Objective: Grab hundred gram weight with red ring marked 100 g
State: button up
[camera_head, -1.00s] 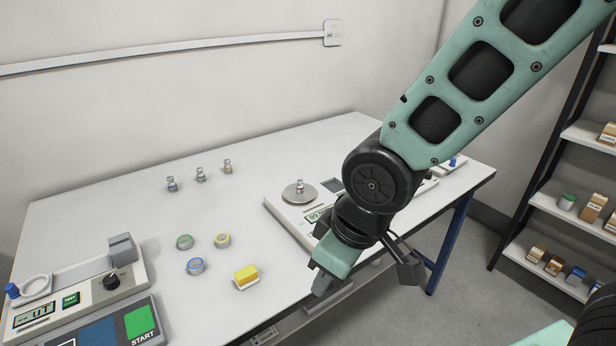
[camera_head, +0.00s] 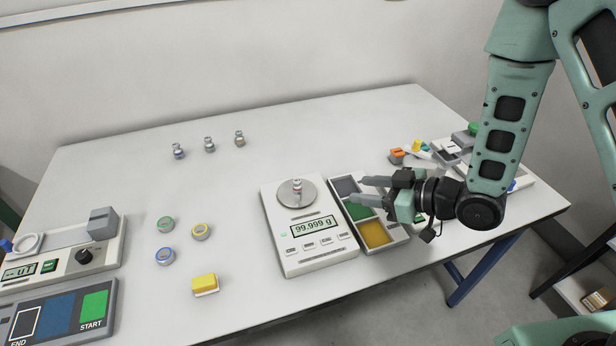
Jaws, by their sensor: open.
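The weight with a red ring (camera_head: 297,189) stands upright on the round pan (camera_head: 309,201) of the balance (camera_head: 306,262); its marking is too small to read. The balance display reads 99.999 g. My gripper (camera_head: 362,191) is open and empty, to the right of the weight, over the sorting tray (camera_head: 399,235). Its two fingers point left towards the balance, and it does not touch the weight.
Three other small weights (camera_head: 209,145) stand at the back of the table. Three ringed round items (camera_head: 200,232) and a yellow block (camera_head: 205,284) lie left of the balance. A device with a dial (camera_head: 84,257) is at far left. Small items (camera_head: 416,149) lie behind my gripper.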

jog(key=p, duration=0.3)
send_near(300, 182)
jog(key=x, duration=0.4)
jog(key=shift+f, duration=0.15)
jog(key=p+x, duration=0.2)
jog(key=x, duration=0.2)
jog(key=shift+a, duration=0.15)
jog(key=shift+w+a+f, duration=0.1)
jog(key=shift+w+a, duration=0.2)
grip_shut()
